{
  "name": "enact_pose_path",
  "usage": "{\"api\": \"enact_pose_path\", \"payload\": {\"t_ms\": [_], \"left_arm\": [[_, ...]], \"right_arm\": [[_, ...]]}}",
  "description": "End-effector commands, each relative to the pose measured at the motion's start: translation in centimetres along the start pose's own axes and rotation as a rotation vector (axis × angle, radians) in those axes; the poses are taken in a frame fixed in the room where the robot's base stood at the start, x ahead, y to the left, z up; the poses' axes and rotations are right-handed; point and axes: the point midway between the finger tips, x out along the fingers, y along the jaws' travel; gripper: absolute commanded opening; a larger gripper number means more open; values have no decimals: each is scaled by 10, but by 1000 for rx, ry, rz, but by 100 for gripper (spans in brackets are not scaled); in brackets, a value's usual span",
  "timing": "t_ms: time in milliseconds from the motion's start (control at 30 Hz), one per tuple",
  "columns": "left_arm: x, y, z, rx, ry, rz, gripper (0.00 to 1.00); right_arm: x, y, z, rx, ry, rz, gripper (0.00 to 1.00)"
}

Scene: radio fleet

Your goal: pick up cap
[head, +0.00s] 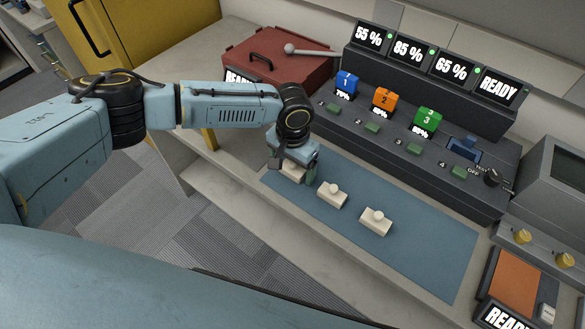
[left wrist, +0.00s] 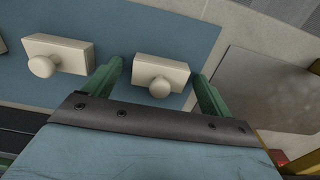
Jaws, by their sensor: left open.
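Several cream caps, each a block with a round knob, stand in a row on the blue mat (head: 420,245). My left gripper (head: 292,172) points down over the leftmost cap (head: 290,178) and partly hides it. In the left wrist view this cap (left wrist: 160,70) lies between the two open green fingers, with gaps at both sides. A middle cap (head: 332,194) and a right cap (head: 376,221) stand free on the mat. The middle cap also shows in the left wrist view (left wrist: 60,52), outside the fingers. My right gripper is not in view.
Behind the mat is a dark console (head: 390,140) with blue, orange and green numbered radios. A red box (head: 275,60) stands at the back left. An orange pad (head: 518,283) lies at the right. The mat's front and right are clear.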

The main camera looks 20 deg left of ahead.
Motion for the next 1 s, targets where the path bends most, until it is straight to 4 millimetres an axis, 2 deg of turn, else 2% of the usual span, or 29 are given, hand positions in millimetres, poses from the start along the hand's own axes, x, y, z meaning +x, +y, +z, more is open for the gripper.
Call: {"api": "enact_pose_path", "payload": {"t_ms": [133, 500, 767, 867, 1000], "left_arm": [[0, 0, 0, 0, 0, 0, 84], [0, 0, 0, 0, 0, 0, 37], [-4, 0, 0, 0, 1, 1, 37], [-15, 0, 0, 0, 2, 1, 37], [-44, 0, -1, 0, 4, 2, 37]], "right_arm": [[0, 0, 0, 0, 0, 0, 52], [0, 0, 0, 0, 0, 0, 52], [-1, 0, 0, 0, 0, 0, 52], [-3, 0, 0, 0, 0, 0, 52], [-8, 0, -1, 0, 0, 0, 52]]}}
